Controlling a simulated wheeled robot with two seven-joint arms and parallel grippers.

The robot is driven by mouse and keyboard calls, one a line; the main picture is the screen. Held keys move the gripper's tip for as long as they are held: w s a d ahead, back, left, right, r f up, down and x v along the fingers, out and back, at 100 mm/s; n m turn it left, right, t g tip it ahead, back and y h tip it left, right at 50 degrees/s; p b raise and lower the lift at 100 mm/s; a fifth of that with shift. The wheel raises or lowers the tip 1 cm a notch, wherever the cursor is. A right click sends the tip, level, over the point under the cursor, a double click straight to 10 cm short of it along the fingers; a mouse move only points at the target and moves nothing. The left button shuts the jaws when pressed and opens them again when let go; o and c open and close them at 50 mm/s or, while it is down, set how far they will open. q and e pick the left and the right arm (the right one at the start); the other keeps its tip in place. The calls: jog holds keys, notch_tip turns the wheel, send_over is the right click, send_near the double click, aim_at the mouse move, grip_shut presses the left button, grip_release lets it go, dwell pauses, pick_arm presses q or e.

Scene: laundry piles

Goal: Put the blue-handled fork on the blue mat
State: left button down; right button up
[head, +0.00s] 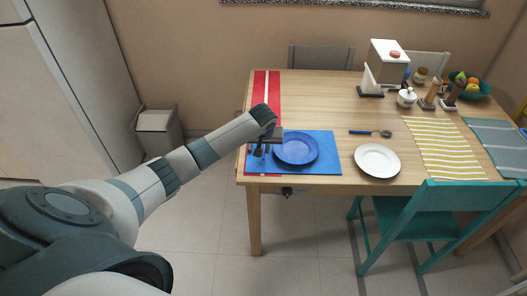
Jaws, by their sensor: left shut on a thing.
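My left gripper (259,152) is shut, low over the left part of the blue mat (327,166), beside the blue plate (297,148). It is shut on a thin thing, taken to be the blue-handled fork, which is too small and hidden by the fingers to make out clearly. I cannot tell whether the fork touches the mat. The blue plate lies on the mat. My right gripper is not in view.
A blue-handled utensil with a rounded head (370,132) lies right of the mat, near a white plate (377,160). A red striped runner (267,88) lies at the table's left end. A teal chair (440,208) stands in front.

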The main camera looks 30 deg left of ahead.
pick_arm(q)
jog(key=shift+f, duration=1.05)
jog(key=shift+f, duration=0.15)
jog(key=c, duration=1.8)
grip_release()
jog(key=shift+s+d+r, duration=0.1)
jog(key=shift+r, duration=0.5)
jog(key=b+v, duration=0.1)
jog(key=v, duration=1)
